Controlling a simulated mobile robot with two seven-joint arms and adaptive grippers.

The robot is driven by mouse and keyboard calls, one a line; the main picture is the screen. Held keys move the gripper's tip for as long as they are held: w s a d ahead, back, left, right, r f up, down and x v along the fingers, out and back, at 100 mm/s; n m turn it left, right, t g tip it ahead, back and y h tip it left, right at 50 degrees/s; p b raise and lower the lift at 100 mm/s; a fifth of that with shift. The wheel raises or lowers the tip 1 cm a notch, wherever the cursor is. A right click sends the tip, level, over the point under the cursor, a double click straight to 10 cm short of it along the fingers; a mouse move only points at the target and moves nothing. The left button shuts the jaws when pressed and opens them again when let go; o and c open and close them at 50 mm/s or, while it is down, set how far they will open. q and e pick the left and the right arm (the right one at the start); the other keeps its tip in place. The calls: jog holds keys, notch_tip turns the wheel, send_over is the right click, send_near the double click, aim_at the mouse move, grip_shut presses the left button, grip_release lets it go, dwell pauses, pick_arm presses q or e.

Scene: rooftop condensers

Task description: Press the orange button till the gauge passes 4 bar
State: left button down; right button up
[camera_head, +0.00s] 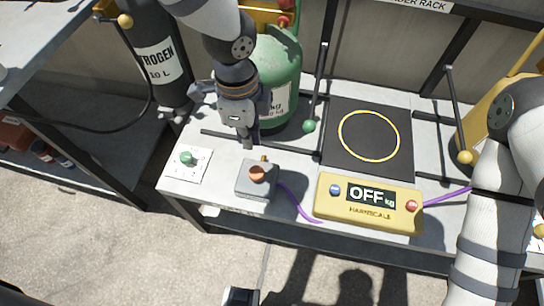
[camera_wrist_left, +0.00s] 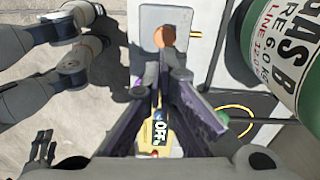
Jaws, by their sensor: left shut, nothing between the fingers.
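The orange button (camera_head: 257,173) sits on top of a small grey box (camera_head: 256,189) near the front edge of the bench. My left gripper (camera_head: 248,143) is shut and empty, pointing down just behind the box, apart from the button in the picture. In the left wrist view the orange button (camera_wrist_left: 164,37) shows beyond the closed fingertips (camera_wrist_left: 161,62). I cannot make out a gauge with a bar reading in either view. My right arm comes in at the right, but its gripper is out of view.
A yellow scale (camera_head: 368,203) reading OFF kg stands right of the box, with a purple cable (camera_head: 297,204) between them. A white plate with a green knob (camera_head: 187,158) lies left. A green gas cylinder (camera_head: 279,85) stands behind. A black pad (camera_head: 368,137) lies behind the scale.

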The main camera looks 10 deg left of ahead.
aim_at(254, 168)
pick_arm(q)
jog(key=shift+w+r+m, duration=0.5)
jog(key=shift+w+r, duration=0.25)
pick_arm(e)
jog(key=shift+s, duration=0.1)
pick_arm(q)
notch_tip(254, 168, down, 14)
jog(key=shift+f+b, duration=0.1)
jog(key=shift+b, duration=0.9)
pick_arm(e)
jog(key=shift+s+f+g, duration=0.4)
jog(key=shift+s+f, duration=0.6)
jog(key=shift+f, duration=0.2)
